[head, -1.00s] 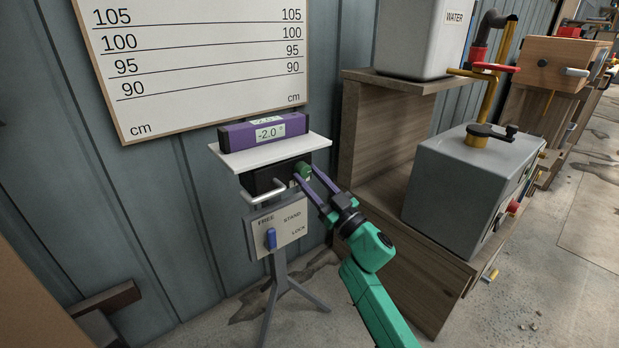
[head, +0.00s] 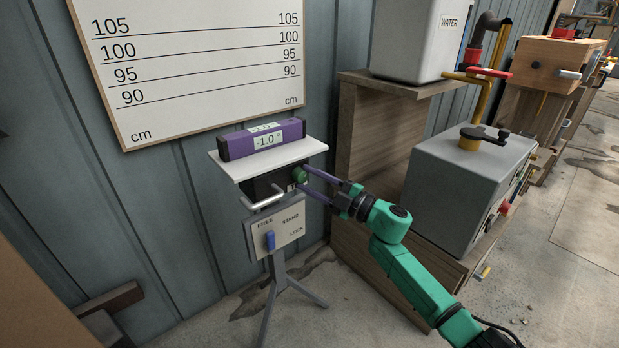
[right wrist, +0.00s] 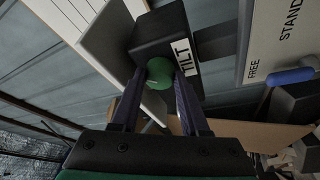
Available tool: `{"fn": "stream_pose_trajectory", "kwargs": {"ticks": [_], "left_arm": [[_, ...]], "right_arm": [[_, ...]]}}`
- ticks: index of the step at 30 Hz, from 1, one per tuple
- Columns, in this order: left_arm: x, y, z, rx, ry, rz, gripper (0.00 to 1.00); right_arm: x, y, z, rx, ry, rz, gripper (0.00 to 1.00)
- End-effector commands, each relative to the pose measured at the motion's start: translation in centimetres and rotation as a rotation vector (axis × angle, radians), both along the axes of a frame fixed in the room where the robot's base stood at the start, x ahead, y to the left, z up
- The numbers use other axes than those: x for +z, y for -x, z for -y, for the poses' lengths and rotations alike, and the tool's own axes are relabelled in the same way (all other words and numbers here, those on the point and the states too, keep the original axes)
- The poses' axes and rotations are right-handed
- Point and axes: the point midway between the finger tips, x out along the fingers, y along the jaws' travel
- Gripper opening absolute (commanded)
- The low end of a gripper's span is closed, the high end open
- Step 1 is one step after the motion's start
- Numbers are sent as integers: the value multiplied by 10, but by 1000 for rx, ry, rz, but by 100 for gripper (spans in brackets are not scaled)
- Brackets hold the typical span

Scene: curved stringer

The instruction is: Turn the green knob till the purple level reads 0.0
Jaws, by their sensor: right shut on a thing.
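The purple level (head: 240,143) lies on the white plate (head: 290,153) of the stand, and its display reads -1.0°. The green knob (head: 299,175) sticks out of the black tilt block under the plate. In the right wrist view the green knob (right wrist: 160,72) sits between my fingertips beside the TILT label (right wrist: 183,57). My right gripper (head: 304,181) is shut on the knob, reaching in from the right. My left gripper is not in view.
The stand has a FREE/STAND/LOCK panel with a blue lever (head: 270,240) and a grey handle (head: 264,200). A wooden shelf (head: 375,140) with a water tank (head: 415,40) and a grey box (head: 465,190) stands to the right. A scale board (head: 190,60) hangs behind.

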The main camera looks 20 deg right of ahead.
Motion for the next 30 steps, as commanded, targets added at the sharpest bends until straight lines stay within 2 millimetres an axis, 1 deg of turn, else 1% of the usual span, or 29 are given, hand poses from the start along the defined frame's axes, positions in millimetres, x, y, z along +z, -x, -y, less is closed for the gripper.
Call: {"fn": "stream_pose_trajectory", "kwargs": {"ticks": [1, 9, 18, 24, 30], "left_arm": [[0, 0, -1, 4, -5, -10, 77], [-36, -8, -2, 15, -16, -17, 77], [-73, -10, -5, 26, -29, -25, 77], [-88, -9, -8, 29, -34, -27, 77], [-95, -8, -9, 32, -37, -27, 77]], "right_arm": [[2, 0, 1, 0, 43, 13, 0], [5, 0, 1, 1, 279, 106, 0], [6, 0, 1, 2, 488, 190, 0], [6, 0, 1, 1, 570, 224, 0], [6, 0, 1, 1, 607, 238, 0]]}}
